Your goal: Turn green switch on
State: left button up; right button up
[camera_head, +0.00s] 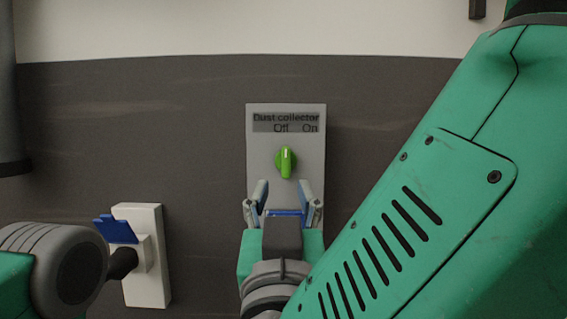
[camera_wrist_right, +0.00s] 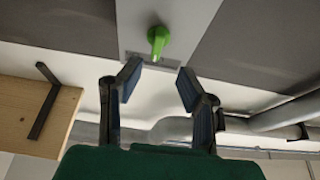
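The green switch (camera_head: 286,162) is a rotary knob on a grey panel (camera_head: 258,150) labelled "Dust collector", with "Off" and "On" above the knob. In the head view the knob stands about upright, with a pale mark near its top. My right gripper (camera_head: 284,192) is just below the knob in the head view, open and empty. In the right wrist view the green knob (camera_wrist_right: 158,40) shows beyond and between the spread fingers (camera_wrist_right: 155,82), apart from both. My left gripper cannot be made out; only part of my left arm shows at the lower left.
A white box (camera_head: 146,255) with a blue lever (camera_head: 115,229) is on the dark wall at the lower left, next to my left arm. A grey pipe (camera_head: 10,90) runs down the left edge. The wall around the panel is clear.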

aim_at(285, 164)
jog(key=x, duration=0.6)
jog(key=shift+d+r, duration=0.1)
jog(key=shift+w+d+r, duration=0.15)
jog(key=shift+w+d, duration=0.3)
jog(key=shift+a, duration=0.55)
grip_shut()
jog(key=shift+d, duration=0.15)
